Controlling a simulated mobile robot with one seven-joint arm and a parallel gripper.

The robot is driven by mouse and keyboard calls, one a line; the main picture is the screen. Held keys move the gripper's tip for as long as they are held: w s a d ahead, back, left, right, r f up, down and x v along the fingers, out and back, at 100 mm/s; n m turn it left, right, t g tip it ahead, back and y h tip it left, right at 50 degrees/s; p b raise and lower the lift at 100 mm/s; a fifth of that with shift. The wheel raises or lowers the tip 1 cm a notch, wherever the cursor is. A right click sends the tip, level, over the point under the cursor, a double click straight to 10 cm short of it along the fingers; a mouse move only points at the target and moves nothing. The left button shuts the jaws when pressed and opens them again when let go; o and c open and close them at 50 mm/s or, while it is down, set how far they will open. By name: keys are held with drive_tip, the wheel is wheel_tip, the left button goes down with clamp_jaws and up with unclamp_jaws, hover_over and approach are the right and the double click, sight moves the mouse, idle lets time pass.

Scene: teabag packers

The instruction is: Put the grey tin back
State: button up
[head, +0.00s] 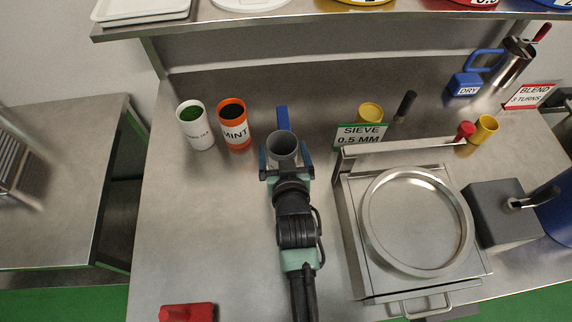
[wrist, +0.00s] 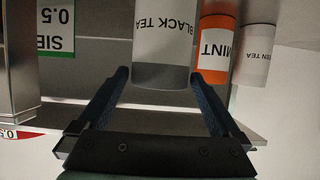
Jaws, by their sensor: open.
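The grey tin (head: 283,146) stands open-topped on the steel table, left of the sieve sign. In the wrist view it is the grey tin labelled BLACK TEA (wrist: 166,45), shown upside down. My gripper (head: 284,158) is open, with one blue finger on each side of the tin. In the wrist view the gripper (wrist: 160,80) shows its fingers spread wider than the tin, with gaps visible. The tin's base is hidden in the head view.
An orange MINT tin (head: 233,130) and a white green-tea tin (head: 194,132) stand to the left. A blue upright piece (head: 283,117) is just behind the grey tin. The sieve sign (head: 360,136) and round sieve (head: 415,268) are right. The table's front left is mostly clear, except a red block (head: 187,312).

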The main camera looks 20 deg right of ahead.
drive_tip(key=v, duration=0.7)
drive_tip(key=w+a+r+t, duration=0.2)
drive_tip(key=w+r, duration=0.1)
drive_tip(key=r, duration=0.7)
drive_tip(key=w+a+r+n+t+y, duration=0.1)
drive_tip(key=w+r+t, duration=0.15)
drive_tip(key=r, duration=0.75)
drive_tip(key=w+a+r+t, duration=0.2)
drive_tip(key=w+r, duration=0.1)
drive_tip(key=r, duration=0.7)
drive_tip(key=s+a+r+t+y, duration=0.1)
drive_tip(key=s+r, duration=0.3)
drive_tip(key=r, duration=0.5)
drive_tip(key=s+a+r+n+t+y, duration=0.1)
drive_tip(key=s+a+r+t, duration=0.3)
drive_tip(key=r, duration=0.6)
drive_tip(key=s+a+r+n+t, duration=0.1)
drive_tip(key=s+a+r+t, duration=0.1)
drive_tip(key=r, duration=0.8)
drive_tip(key=shift+s+a+t+y, duration=0.4)
drive_tip(key=shift+s+t, duration=0.05)
drive_tip(key=shift+s, duration=0.75)
